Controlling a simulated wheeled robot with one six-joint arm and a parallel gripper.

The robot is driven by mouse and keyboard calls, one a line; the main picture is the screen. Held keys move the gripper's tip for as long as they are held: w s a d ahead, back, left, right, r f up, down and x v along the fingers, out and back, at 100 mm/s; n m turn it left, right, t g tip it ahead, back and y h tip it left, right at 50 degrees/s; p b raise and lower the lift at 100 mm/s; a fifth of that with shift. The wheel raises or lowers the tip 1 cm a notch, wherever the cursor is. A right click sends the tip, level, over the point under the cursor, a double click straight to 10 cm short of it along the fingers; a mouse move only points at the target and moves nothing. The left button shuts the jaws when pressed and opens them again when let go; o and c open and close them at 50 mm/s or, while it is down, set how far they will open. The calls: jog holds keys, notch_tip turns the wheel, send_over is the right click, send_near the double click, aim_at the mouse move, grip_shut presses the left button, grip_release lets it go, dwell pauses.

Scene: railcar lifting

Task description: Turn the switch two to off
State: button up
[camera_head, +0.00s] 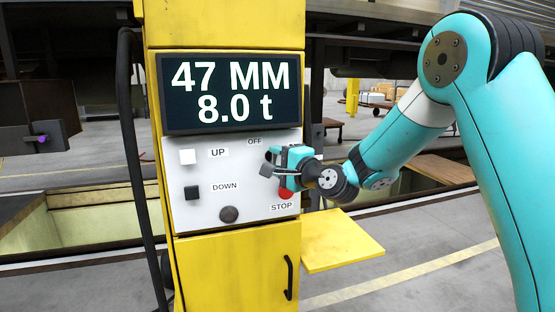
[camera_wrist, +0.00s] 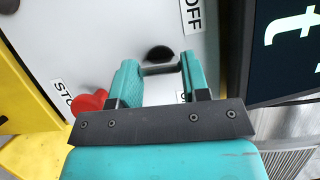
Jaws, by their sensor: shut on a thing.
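The switch is a dark rotary knob on the white control panel (camera_head: 238,205), below the OFF label (camera_head: 254,142). In the head view my gripper (camera_head: 282,160) covers most of it. In the wrist view the black knob base (camera_wrist: 161,53) shows just beyond the fingertips, with a grey bar (camera_wrist: 160,69) across the gap between them. My teal gripper (camera_wrist: 158,75) is shut on the switch at this bar. The exact direction the switch points is hard to tell. The OFF label is also in the wrist view (camera_wrist: 191,14).
A red STOP button (camera_head: 286,193) sits just below my gripper. A white UP button (camera_head: 187,157), a black DOWN button (camera_head: 192,193) and a dark round knob (camera_head: 229,214) are to the left. The display (camera_head: 230,93) reads 47 MM and 8.0 t. A yellow plate (camera_head: 341,240) juts out lower right.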

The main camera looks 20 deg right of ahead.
jog(key=shift+n, duration=0.4)
jog(key=o, duration=0.9)
jog(key=b+v, duration=0.6)
jog(key=v, duration=1.1)
jog(key=shift+s+d+r+b, duration=0.1)
jog(key=shift+s+r+b, duration=0.05)
jog(key=shift+b, duration=0.25)
